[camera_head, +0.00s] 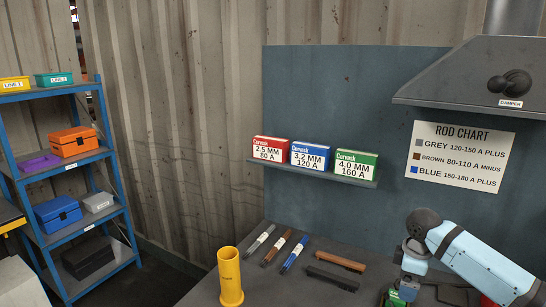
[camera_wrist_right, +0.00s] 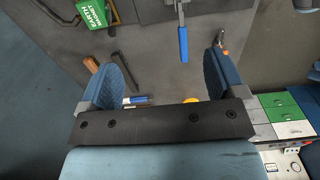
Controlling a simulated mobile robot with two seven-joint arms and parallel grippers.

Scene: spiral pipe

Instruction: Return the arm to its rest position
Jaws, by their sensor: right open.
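My right arm (camera_head: 480,262) comes in from the lower right in the head view, light blue with a dark grey joint, and is bent down over the bench. In the right wrist view my right gripper (camera_wrist_right: 165,75) is open, its two blue-padded fingers apart with nothing between them but the grey bench top beyond. In the head view its fingers are hard to make out behind the wrist at the bottom edge. My left arm and gripper are not in view.
A green block marked "earth magnet" (camera_wrist_right: 92,13) lies near the gripper. A shelf (camera_head: 320,175) carries three boxes; a hood (camera_head: 480,75) overhangs at right. Blue shelving (camera_head: 107,125) stands left.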

